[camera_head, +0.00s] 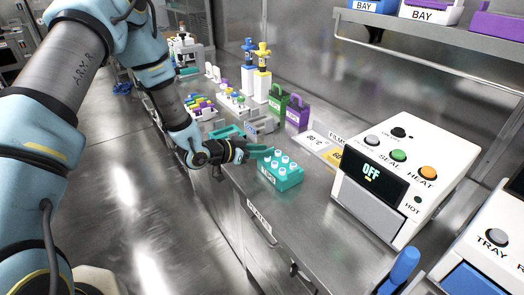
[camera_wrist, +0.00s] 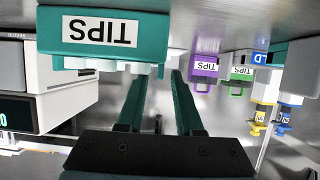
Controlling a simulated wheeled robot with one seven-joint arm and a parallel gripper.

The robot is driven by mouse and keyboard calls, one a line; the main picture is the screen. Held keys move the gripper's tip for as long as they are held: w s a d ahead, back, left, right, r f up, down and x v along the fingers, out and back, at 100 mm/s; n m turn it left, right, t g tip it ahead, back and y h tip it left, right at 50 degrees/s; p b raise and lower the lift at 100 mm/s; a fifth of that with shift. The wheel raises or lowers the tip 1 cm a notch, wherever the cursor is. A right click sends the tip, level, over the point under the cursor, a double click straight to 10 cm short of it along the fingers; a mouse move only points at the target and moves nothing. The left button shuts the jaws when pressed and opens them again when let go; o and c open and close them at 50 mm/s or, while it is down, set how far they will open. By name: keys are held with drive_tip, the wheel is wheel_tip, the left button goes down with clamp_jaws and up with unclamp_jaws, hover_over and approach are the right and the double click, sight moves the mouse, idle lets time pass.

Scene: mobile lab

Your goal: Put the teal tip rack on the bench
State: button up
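The teal tip rack (camera_head: 283,178), with pale round knobs on top and a TIPS label, stands upright on the steel bench (camera_head: 300,225), near its front edge and left of the sealer. In the wrist view the rack (camera_wrist: 103,50) shows upside down at the upper left. My gripper (camera_head: 266,152) is at the rack's left side in the head view. Its two teal fingers (camera_wrist: 160,75) are apart with a clear gap and nothing seen gripped between them. The fingertips are close to the rack's knobs; I cannot tell whether they touch.
A white heat sealer (camera_head: 395,175) reading OFF stands right of the rack. Green (camera_head: 278,104) and purple (camera_head: 297,114) tip boxes and pipettes (camera_head: 262,75) stand behind. A blue-handled tool (camera_head: 403,266) is at the front right. Bare bench lies in front of the rack.

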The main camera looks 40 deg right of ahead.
drive_tip(key=shift+r, duration=0.25)
drive_tip(key=b+v, duration=0.3)
drive_tip(key=v, duration=0.9)
drive_tip(key=shift+b, duration=0.35)
drive_tip(key=w+a+r+n+t+y, duration=0.1)
drive_tip(key=w+a+n+t+y, duration=0.35)
drive_tip(key=a, duration=0.65)
drive_tip(key=w+a+r+n+t+y, duration=0.2)
drive_tip(key=w+a+n+y, duration=0.25)
drive_tip(key=w+a, duration=0.55)
drive_tip(key=s+a+r+n+g+y, duration=0.2)
drive_tip(key=s+a+n, duration=0.2)
drive_tip(key=s+a, duration=0.3)
drive_tip(key=s+a+r+n+g+y, duration=0.2)
drive_tip(key=s+a+n, duration=0.2)
drive_tip(key=s+a, duration=0.3)
drive_tip(key=shift+s+a, duration=0.3)
drive_tip(key=shift+a, duration=0.75)
